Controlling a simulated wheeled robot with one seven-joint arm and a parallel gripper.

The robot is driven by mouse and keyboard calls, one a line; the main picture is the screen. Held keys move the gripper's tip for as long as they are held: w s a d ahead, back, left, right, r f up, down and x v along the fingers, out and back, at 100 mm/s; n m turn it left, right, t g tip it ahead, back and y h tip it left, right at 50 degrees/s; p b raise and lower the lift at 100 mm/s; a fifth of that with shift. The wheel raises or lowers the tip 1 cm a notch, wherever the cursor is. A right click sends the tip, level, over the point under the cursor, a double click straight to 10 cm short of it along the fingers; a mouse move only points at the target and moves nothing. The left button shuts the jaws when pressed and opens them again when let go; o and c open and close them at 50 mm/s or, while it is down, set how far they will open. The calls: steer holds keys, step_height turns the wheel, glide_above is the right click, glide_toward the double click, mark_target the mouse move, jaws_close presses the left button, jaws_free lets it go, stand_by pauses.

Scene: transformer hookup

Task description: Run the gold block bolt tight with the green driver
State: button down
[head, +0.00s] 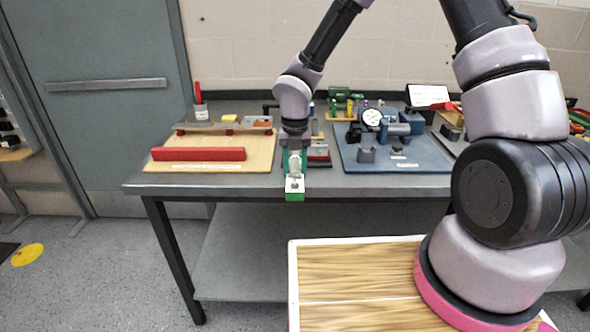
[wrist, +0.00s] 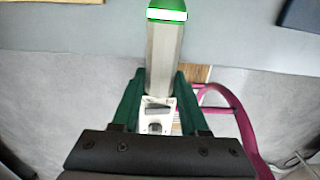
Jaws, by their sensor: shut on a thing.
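My gripper (head: 293,158) hangs at the front edge of the bench and is shut on the green driver (head: 294,188). In the wrist view the driver (wrist: 163,58) has a grey barrel with a bright green band, between the two dark green fingers of my gripper (wrist: 157,85). A white part of it with a dark switch shows between the finger bases. The driver is held clear of the fixtures. I cannot make out the gold block bolt in either view; my arm hides part of the bench behind the gripper.
A tan board (head: 215,160) with a red bar (head: 198,154) lies left of my gripper. A blue fixture plate (head: 425,160) with a dial gauge (head: 372,118) lies to the right. A green stand (head: 342,104) is at the back. Bare bench (head: 380,184) shows along the front.

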mark_target(295, 176)
stand_by(0.8)
steer(key=shift+s+a, duration=0.1)
steer(key=shift+s, duration=2.05)
